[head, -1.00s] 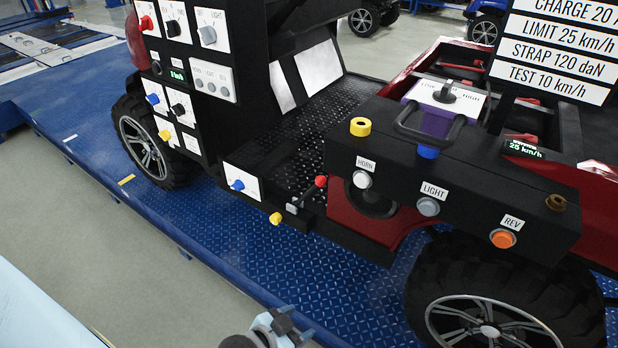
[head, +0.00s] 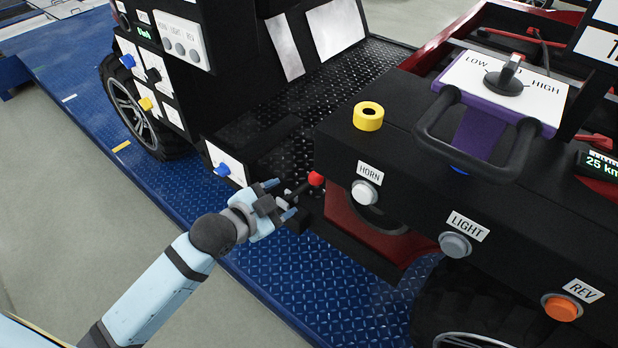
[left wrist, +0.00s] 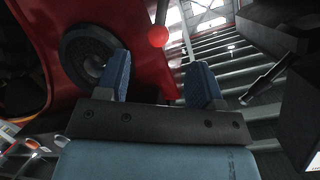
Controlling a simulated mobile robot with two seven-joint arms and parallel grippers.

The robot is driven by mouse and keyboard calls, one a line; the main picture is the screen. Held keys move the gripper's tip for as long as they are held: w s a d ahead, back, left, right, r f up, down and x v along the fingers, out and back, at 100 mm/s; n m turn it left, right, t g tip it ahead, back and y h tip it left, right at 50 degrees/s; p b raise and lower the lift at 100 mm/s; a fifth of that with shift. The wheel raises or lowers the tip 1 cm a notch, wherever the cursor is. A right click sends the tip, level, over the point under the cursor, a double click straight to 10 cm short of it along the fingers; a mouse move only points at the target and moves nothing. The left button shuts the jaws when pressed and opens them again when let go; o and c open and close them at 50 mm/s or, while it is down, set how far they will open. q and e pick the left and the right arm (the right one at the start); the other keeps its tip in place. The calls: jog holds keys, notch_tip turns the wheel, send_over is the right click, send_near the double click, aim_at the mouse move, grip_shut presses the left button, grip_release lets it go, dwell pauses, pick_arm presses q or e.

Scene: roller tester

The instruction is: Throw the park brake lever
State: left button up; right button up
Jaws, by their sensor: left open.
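A lever with a red ball knob (head: 316,179) and a dark shaft sticks out low on the black vehicle body, left of the horn button; I take it as the park brake lever, though no label on it can be read. My left gripper (head: 280,199) is open and empty, just left of the knob, with its fingers pointing toward the lever. In the left wrist view the red knob (left wrist: 158,37) is ahead of the gap between the two blue fingertips (left wrist: 161,78), apart from them. Part of the shaft's base is hidden behind the gripper. My right gripper is not in view.
A white horn button (head: 364,193), a grey light button (head: 455,244) and an orange rev button (head: 561,307) line the black console. A yellow ring knob (head: 368,116) and a black handle (head: 478,160) stand above. A blue knob (head: 222,170) is left of my gripper.

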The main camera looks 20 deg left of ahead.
aim_at(312, 180)
pick_arm(q)
jog(key=x, duration=1.1)
jog(key=shift+w+d, duration=0.1)
jog(key=shift+w, duration=0.2)
grip_shut()
jog(key=shift+p, duration=0.35)
